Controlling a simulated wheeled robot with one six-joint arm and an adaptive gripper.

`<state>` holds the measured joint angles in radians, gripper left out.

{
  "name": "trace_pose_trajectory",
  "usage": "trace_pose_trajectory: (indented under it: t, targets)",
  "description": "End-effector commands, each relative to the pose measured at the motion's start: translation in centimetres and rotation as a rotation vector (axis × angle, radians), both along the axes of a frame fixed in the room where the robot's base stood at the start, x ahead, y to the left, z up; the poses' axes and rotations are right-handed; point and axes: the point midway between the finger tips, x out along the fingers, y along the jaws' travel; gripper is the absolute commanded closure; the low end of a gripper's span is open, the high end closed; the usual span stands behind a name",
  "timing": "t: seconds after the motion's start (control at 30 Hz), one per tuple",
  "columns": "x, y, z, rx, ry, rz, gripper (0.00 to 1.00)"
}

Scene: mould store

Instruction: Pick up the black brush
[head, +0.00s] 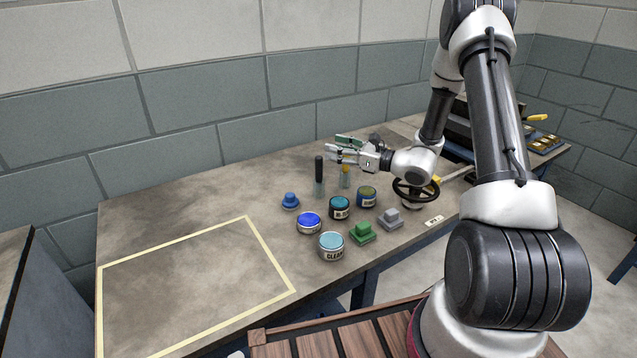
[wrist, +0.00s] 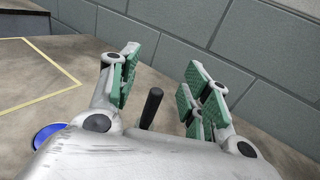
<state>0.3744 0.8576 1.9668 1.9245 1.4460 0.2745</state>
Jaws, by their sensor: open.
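The black brush (head: 319,169) stands upright on the workbench, black handle up; its lower part looks pale or glassy and is too small to make out. My gripper (head: 336,148) is open and empty, close to the top of the handle and reaching in from the right. In the wrist view the black brush (wrist: 151,106) shows between the two green-padded fingers of my gripper (wrist: 160,72), nearer the left finger, with gaps on both sides. Its lower end is hidden there by my gripper's body.
A blue knobbed piece (head: 290,201), several tins (head: 332,246), a green block (head: 362,233) and a grey block (head: 390,219) stand nearer. The taped rectangle (head: 248,218) at left is empty.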

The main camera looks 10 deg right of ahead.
Motion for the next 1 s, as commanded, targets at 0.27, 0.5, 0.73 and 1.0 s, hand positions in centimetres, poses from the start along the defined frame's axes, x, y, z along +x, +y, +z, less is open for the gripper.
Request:
trace_pose_trajectory:
  t: [0.27,0.5,0.73,1.0]
  targets:
    - [0.8,-0.8,-4.8,0.030,0.016,-0.041,0.52]
    - [1.2,-0.2,-9.0,0.026,0.009,-0.036,0.52]
    - [2.6,1.2,-8.9,0.026,0.011,-0.037,0.52]
    - [5.0,3.7,-8.9,0.025,0.010,-0.036,0.52]
